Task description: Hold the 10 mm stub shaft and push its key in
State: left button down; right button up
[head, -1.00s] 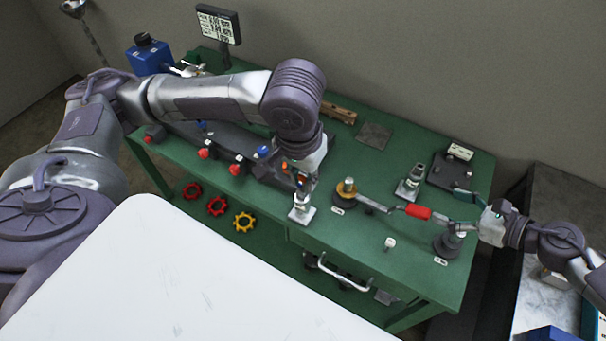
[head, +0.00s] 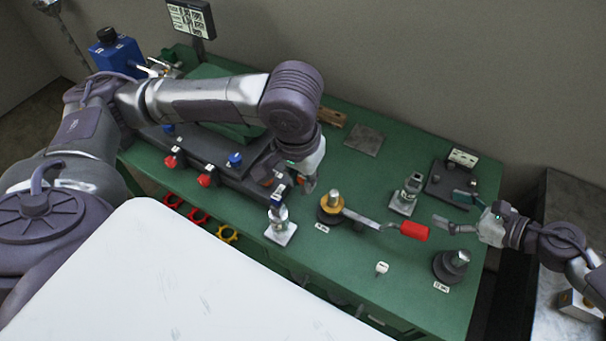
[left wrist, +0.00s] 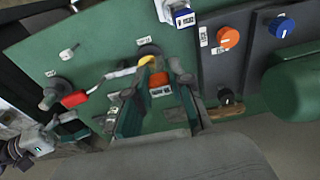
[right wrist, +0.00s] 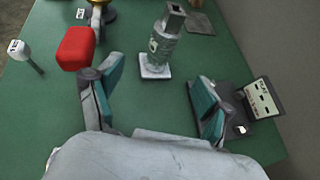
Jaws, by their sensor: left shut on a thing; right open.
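My left gripper (head: 308,186) is above the left middle of the green bench. In the left wrist view its fingers (left wrist: 156,98) close on a small orange piece with a white label (left wrist: 158,79); I cannot tell whether it is the stub shaft or the key. A silver fixture on a pale square plate (head: 281,232), with a blue labelled top, stands below and left of it. My right gripper (head: 462,217) is open and empty, its fingers (right wrist: 158,98) spread above the bench. A grey post on a pale plate (right wrist: 164,48) stands beyond them. I see no key clearly.
A red-handled tool (head: 414,231) reaches from a brass-ringed round stand (head: 331,202). A dark round stand (head: 451,265) is at front right. A small white-headed item (head: 382,268) stands between. A dark board with coloured knobs (head: 205,180) lies left. A dark plate (head: 450,185) lies far right.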

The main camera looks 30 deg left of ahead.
aim_at(410, 200)
pick_arm(q)
jog(key=shift+w+f+b, duration=0.2)
jog(key=shift+f+b, duration=0.5)
jog(key=shift+f, duration=0.55)
pick_arm(e)
jog(key=f, duration=0.2)
jog(key=shift+w+a+f, duration=0.1)
jog(key=shift+w+f, duration=0.1)
jog(key=shift+f, duration=0.1)
pick_arm(q)
jog(key=shift+s, duration=0.1)
pick_arm(e)
jog(key=shift+a+f, duration=0.25)
jog(key=shift+a, duration=0.25)
pick_arm(q)
notch_tip(410, 200, down, 2)
jog(key=shift+f+b, duration=0.15)
jog(key=shift+b, duration=1.05)
pick_arm(e)
jog(key=x, duration=0.8)
jog(key=shift+w+a, duration=0.2)
jog(key=shift+a, duration=0.05)
jog(key=c, duration=1.1)
pick_arm(q)
jog(key=w+d+r, duration=0.4)
jog(key=w+d, duration=0.5)
jog(key=w+d+r, duration=0.5)
jog(key=w+d, duration=0.3)
jog(key=d, duration=0.2)
jog(key=shift+w, duration=0.4)
